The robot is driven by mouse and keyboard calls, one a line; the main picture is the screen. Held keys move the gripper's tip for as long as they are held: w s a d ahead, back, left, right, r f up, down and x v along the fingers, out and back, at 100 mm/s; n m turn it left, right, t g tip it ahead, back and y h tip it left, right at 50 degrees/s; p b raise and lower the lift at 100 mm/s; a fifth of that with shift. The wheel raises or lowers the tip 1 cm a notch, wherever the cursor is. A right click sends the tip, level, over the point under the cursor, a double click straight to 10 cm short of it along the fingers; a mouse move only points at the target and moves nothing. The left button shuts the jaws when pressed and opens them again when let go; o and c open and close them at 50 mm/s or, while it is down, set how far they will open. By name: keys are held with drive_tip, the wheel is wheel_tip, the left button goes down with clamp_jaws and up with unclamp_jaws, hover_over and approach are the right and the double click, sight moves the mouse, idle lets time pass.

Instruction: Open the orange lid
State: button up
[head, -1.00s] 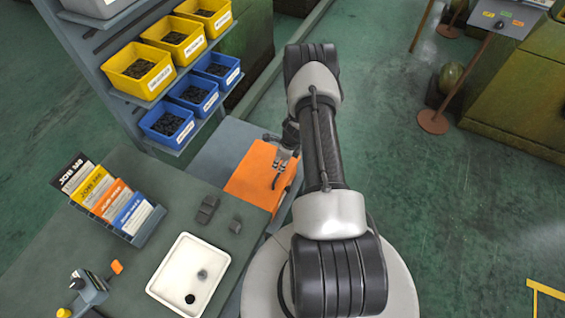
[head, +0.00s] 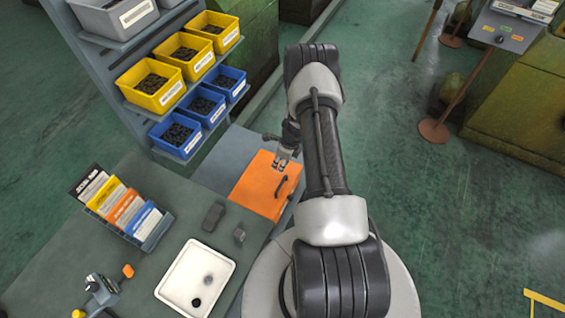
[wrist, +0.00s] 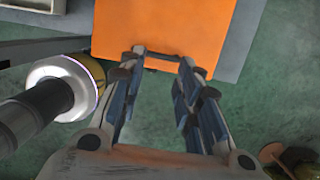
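The orange lid (head: 256,190) lies flat and closed on a grey cabinet beside the workbench in the head view. A dark bar handle (head: 282,188) is fixed near its right side. My gripper (head: 283,162) hangs over the lid's far edge, a little beyond the handle. In the wrist view the orange lid (wrist: 165,28) fills the upper middle. My gripper (wrist: 160,68) is open there, its two fingers apart. The dark handle (wrist: 162,54) shows between the fingertips near the lid's edge. I cannot tell whether the fingers touch it.
A workbench (head: 150,260) on the left carries a white tray (head: 221,262), a card rack (head: 128,215) and small dark parts. A shelf with yellow bins (head: 152,88) and blue bins (head: 176,137) stands behind. Green floor (head: 400,180) is free to the right.

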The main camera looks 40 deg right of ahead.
drive_tip(key=r, duration=0.1)
drive_tip(key=r+p, duration=0.2)
drive_tip(key=shift+w+a+r, duration=0.15)
drive_tip(key=shift+w+r, duration=0.1)
drive_tip(key=shift+w, duration=0.05)
idle(0.3)
idle(0.4)
